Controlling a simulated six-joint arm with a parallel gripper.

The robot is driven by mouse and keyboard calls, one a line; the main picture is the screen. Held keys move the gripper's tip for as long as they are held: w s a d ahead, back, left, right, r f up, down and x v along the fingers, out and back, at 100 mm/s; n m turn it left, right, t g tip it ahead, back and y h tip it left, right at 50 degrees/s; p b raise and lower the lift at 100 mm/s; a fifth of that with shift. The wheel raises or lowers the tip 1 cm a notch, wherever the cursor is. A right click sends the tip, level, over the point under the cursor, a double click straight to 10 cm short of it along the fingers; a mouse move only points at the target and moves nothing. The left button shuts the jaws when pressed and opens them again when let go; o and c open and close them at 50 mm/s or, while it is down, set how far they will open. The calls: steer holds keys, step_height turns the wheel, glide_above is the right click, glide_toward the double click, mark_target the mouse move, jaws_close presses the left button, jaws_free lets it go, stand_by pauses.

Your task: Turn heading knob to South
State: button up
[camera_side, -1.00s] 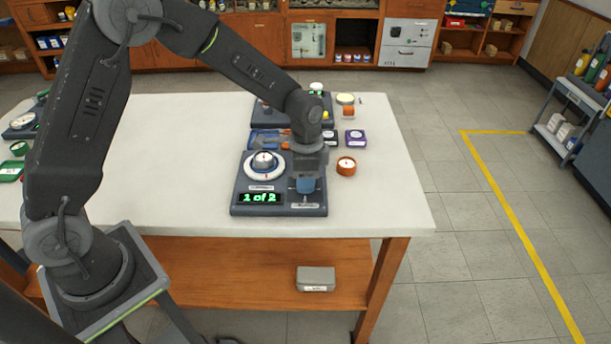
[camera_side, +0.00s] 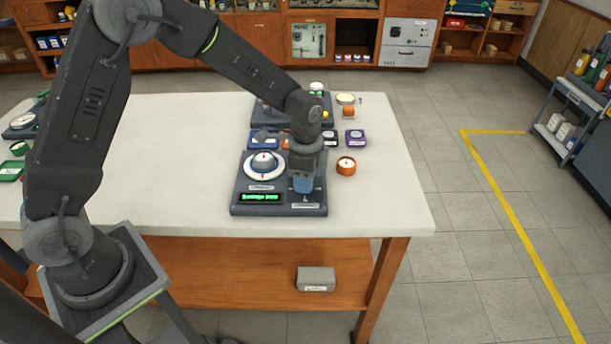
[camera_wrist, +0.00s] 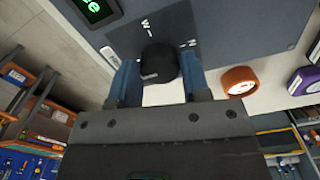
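The heading knob (camera_wrist: 158,63) is a black round knob on the grey panel, with white letters, one a W, printed around it in the wrist view. My gripper (camera_wrist: 156,72) has its blue fingers on either side of the knob, with small gaps showing at both sides. In the side view my gripper (camera_side: 303,188) points down over the right front of the panel (camera_side: 238,195) and hides the knob. The knob's pointer direction cannot be made out. A lit green display (camera_side: 261,198) is on the panel's front left; its text is too small to read surely.
A white round dial (camera_side: 264,165) stands on the panel left of my gripper. An orange round part (camera_side: 346,166) and a purple box (camera_side: 355,137) lie to the right. Another dark panel (camera_side: 268,116) is behind.

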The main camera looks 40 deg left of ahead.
steer(key=o, duration=0.4)
step_height(320, 180, up, 14)
steer(key=shift+f, duration=0.1)
stand_by(0.5)
steer(key=shift+s, duration=0.1)
steer(key=s+a+r+n+t, duration=0.1)
steer(key=s+r+n+t, duration=0.1)
steer(key=s, duration=0.5)
steer(key=s+a+r+n+t, duration=0.1)
steer(key=s+r+n, duration=0.1)
steer(key=s+n, duration=0.3)
steer(key=s+a+r+n+t, duration=0.1)
steer(key=s+n, duration=0.3)
steer(key=s, duration=0.6)
steer(key=shift+s+a+r+t, duration=0.15)
steer(key=shift+s+r+t, duration=0.05)
steer(key=shift+r+t, duration=0.2)
steer(key=shift+s+a+r+t, duration=0.15)
steer(key=shift+r+t, duration=0.1)
steer(key=shift+t, duration=0.15)
